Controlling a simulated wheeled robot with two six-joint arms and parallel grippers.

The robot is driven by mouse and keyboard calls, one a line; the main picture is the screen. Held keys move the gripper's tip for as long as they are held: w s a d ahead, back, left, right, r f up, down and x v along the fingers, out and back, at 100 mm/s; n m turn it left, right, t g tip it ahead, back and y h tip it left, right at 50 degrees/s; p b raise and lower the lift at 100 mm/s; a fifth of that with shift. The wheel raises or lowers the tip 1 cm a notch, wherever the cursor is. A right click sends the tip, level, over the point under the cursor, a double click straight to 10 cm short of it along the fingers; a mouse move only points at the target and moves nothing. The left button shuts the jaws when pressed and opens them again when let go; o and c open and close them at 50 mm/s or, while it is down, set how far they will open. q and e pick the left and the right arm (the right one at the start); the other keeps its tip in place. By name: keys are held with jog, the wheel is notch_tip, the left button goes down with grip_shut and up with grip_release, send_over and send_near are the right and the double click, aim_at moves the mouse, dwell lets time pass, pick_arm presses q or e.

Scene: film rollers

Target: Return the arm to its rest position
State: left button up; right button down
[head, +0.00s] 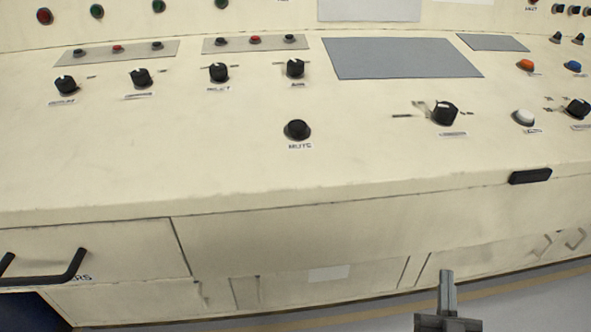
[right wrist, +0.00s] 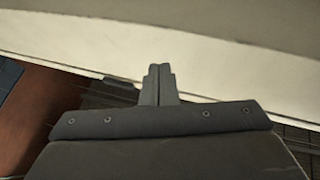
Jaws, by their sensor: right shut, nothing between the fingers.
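My right gripper (head: 447,290) shows at the bottom of the head view, right of centre. It is in front of and below the front edge of the cream control console (head: 180,180), apart from the controls. In the right wrist view the gripper's two fingers (right wrist: 158,84) are together with nothing between them, and a pale panel edge lies beyond them. My left gripper is not in view.
The console top carries several black knobs (head: 297,130), coloured buttons and a grey panel (head: 400,58). A black drawer handle (head: 45,275) sticks out at lower left. A black block (head: 530,176) sits on the front edge at right. Floor (head: 545,300) is clear at lower right.

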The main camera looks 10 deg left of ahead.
jog(key=s+d+f+g+p, duration=0.1)
jog(key=s+f+g+p, duration=0.4)
jog(key=f+p, duration=0.4)
jog(key=s+d+f+g+p, duration=0.1)
jog(key=s+f+g+p, duration=0.2)
jog(key=f+g+p, duration=0.55)
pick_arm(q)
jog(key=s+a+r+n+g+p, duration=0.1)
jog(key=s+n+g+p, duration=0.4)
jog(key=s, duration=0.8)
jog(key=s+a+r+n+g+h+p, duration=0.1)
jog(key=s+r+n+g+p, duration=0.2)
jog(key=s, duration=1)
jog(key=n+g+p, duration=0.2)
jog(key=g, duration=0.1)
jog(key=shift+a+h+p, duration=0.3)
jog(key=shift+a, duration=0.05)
pick_arm(e)
jog(key=s+d+f+g, duration=0.2)
jog(key=s+f+g, duration=0.1)
jog(key=s, duration=1.1)
jog(key=s+d+f+g, duration=0.1)
jog(key=s+f+g, duration=0.2)
jog(key=s, duration=1.2)
jog(key=g, duration=0.3)
jog(key=shift+d+f+y, duration=0.15)
jog(key=shift+d+y, duration=0.15)
jog(key=shift+d, duration=0.1)
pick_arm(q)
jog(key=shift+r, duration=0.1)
